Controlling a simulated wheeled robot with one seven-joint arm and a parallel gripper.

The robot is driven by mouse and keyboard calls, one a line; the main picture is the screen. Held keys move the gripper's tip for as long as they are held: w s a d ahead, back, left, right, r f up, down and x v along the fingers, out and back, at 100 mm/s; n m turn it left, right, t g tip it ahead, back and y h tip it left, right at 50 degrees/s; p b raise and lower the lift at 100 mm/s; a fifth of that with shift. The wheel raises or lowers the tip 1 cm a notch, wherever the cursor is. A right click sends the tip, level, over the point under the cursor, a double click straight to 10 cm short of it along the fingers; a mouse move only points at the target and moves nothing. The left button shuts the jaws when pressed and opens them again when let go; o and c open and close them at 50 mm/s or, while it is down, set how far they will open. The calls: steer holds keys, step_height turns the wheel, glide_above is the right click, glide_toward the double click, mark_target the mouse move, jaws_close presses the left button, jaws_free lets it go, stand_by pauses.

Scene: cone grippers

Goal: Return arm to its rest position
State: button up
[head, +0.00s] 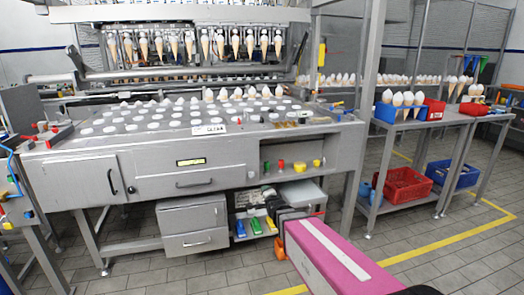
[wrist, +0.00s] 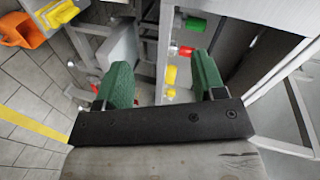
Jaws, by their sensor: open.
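My gripper (wrist: 162,75) shows in the wrist view with its two green fingers wide apart. Nothing sits between the fingers in its hold; yellow, red and green knob-like pieces show beyond them. In the head view my pink arm (head: 322,258) reaches from the bottom right toward the lower shelf of the steel machine (head: 130,163). The dark wrist end (head: 292,213) is low in front of that shelf, and the fingers cannot be made out there.
Blue, green and yellow pieces (head: 255,226) lie on the low shelf near my wrist. A grey drawer unit (head: 193,225) stands to its left. A side table (head: 420,122) with red and blue bins stands at right. Tiled floor is open at lower right.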

steer(key=s+d+f+n+g+h, duration=0.1)
steer(key=s+d+f+n+g, duration=0.3)
steer(key=s, duration=0.7)
steer(key=s+d+f+n+g+h, duration=0.2)
steer(key=s+d+f+n+g, duration=0.3)
steer(key=s+d+n+g, duration=0.3)
steer(key=s+d+g, duration=0.2)
steer(key=s+d, duration=0.1)
steer(key=d, duration=0.1)
steer(key=shift+d+n+g, duration=0.3)
steer(key=shift+d, duration=0.1)
